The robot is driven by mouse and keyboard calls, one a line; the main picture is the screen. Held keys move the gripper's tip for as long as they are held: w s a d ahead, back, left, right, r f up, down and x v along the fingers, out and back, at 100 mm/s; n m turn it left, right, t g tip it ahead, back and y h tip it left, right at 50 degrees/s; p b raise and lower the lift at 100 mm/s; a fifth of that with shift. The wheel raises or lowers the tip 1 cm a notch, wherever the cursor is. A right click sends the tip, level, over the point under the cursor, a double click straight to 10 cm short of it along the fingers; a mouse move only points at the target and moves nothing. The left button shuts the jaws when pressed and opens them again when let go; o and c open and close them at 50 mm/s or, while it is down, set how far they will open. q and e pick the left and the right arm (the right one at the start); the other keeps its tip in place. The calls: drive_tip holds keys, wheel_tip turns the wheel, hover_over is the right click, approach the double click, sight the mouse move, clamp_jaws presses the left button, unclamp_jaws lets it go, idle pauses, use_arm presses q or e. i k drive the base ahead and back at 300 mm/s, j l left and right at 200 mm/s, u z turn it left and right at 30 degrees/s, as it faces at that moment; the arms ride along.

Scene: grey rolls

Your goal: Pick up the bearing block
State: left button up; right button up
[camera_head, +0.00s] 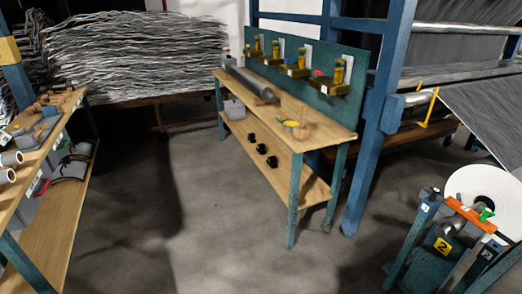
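Neither of my grippers shows in the head view. I cannot tell for certain which thing is the bearing block. Three small black parts lie in a row on the lower shelf of the middle workbench, a near one (272,161), a middle one (261,149) and a far one (250,137); they are too small to identify. Several yellow and brass-coloured devices (339,78) are mounted along the teal back panel of this bench. A small tan object (301,132) and a yellow item (290,123) lie near the bench top's front end.
The wooden bench top (318,127) also bears a grey roll (250,84). Another bench (42,245) stands at left with white rolls. A blue post (382,130) and a stand with a white roll (485,190) are at right. The grey floor (190,200) between is clear.

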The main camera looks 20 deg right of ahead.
sight(260, 148)
drive_tip(key=i+u, duration=0.2)
drive_tip(key=i, duration=2)
drive_tip(key=i+j+z, duration=0.1)
drive_tip(key=i, duration=0.55)
drive_tip(key=i+j+z, duration=0.15)
drive_tip(key=i, duration=0.5)
drive_tip(key=i+j+z, duration=0.1)
drive_tip(key=i+z, duration=0.3)
drive_tip(key=i+j+z, duration=0.2)
drive_tip(key=z, duration=0.25)
drive_tip(key=i+j+z, duration=0.55)
drive_tip(key=j+z, duration=0.3)
drive_tip(key=i+j+z, duration=0.25)
drive_tip(key=j+z, duration=0.25)
drive_tip(key=j, duration=0.15)
drive_tip(key=j+z, duration=0.2)
drive_tip(key=j, duration=0.55)
